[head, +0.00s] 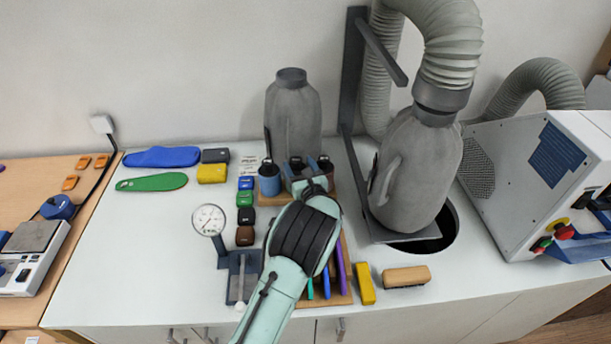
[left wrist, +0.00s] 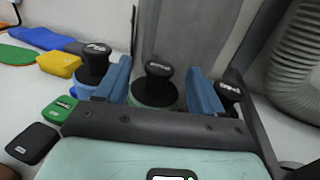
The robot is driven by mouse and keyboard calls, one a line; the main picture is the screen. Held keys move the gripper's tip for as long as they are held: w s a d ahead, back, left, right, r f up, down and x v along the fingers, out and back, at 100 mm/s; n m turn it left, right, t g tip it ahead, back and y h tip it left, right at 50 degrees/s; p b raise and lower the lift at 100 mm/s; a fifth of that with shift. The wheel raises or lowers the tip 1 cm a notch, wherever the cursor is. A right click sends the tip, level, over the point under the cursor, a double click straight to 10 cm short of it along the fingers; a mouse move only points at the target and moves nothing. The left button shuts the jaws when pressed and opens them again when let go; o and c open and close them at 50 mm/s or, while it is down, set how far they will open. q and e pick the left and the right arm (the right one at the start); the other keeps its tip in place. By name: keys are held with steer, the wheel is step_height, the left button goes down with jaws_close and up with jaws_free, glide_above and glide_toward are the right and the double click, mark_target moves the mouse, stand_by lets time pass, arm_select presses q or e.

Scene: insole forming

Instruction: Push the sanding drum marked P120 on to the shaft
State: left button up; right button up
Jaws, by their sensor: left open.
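Sanding drums with black knobs stand in a row on a wooden stand (head: 268,200). In the head view the left one is a blue drum (head: 269,184); the others are partly hidden by my left gripper (head: 300,182). In the left wrist view a green drum (left wrist: 152,96) with a black knob stands between the open blue fingers of my left gripper (left wrist: 160,85). A blue drum (left wrist: 84,91) stands left of them, and another black knob (left wrist: 231,86) shows to the right. The knob marks are too small to read, so I cannot tell which is P120. I cannot make out the shaft.
A grey machine (head: 545,185) with red and green buttons stands at the right.

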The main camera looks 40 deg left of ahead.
mark_target(298, 163)
arm_select(q)
steer(key=shift+p+x, duration=0.3)
steer(key=shift+x, duration=1.25)
arm_select(e)
steer(key=shift+w+r, duration=0.6)
steer(key=shift+w, duration=0.05)
arm_select(q)
steer(key=shift+s, duration=0.1)
steer(key=c, duration=1.2)
steer(key=shift+r+p, duration=0.45)
steer(key=shift+r, duration=1.9)
steer(key=shift+c, duration=0.2)
arm_select(e)
steer(key=shift+w+r, duration=0.55)
steer(key=shift+w, duration=0.1)
